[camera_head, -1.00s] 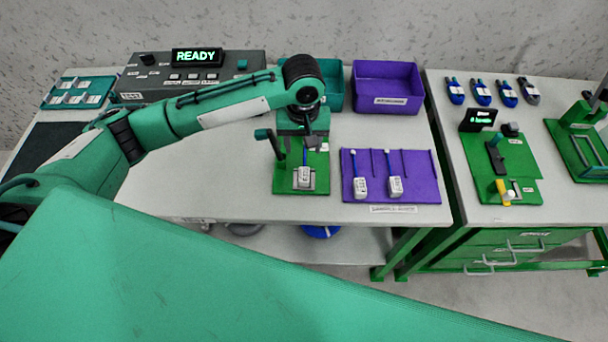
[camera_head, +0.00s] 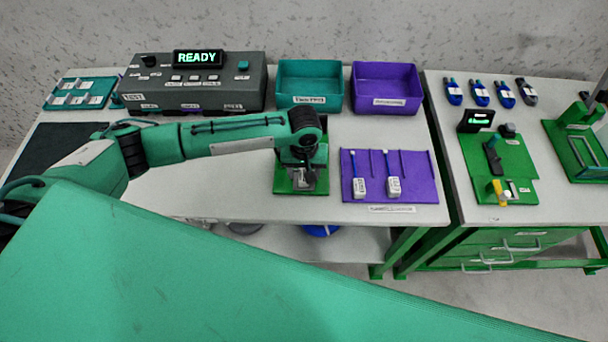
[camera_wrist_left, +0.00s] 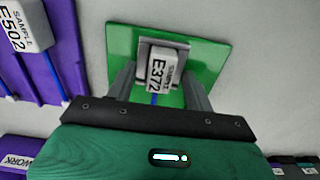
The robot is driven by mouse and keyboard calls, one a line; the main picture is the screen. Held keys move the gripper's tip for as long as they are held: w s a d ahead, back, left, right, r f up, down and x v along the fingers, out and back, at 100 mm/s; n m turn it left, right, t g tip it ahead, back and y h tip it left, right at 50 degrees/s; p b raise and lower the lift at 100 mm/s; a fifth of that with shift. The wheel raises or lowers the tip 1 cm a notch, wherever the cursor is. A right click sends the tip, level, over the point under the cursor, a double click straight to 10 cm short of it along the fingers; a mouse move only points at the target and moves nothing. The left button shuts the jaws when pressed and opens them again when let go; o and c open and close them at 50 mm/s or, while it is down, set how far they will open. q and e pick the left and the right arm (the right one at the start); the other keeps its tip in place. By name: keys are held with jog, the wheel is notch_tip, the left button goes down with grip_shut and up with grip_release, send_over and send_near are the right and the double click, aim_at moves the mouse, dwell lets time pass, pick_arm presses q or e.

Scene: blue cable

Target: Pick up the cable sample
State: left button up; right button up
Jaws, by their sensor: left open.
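The cable sample (camera_wrist_left: 158,68) is a white block labelled E372 with a blue cable. It sits in a grey holder on a green fixture plate (camera_wrist_left: 120,40). In the left wrist view my open left gripper (camera_wrist_left: 160,92) has one finger on each side of the sample and its cable. Contact with the sample cannot be told. In the head view my left gripper (camera_head: 303,180) is over the green fixture (camera_head: 283,188) and hides most of the sample. My right gripper is not in view.
A purple rack (camera_head: 425,180) with two white samples, one (camera_wrist_left: 24,28) labelled E502, lies right of the fixture. Behind stand a teal bin (camera_head: 310,90), a purple bin (camera_head: 388,90) and a grey tester (camera_head: 195,85) reading READY.

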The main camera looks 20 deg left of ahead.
pick_arm(q)
jog(key=c, duration=1.1)
jog(key=shift+r, duration=0.15)
notch_tip(320, 180, up, 20)
jog(key=b, duration=0.1)
jog(key=shift+b, duration=0.3)
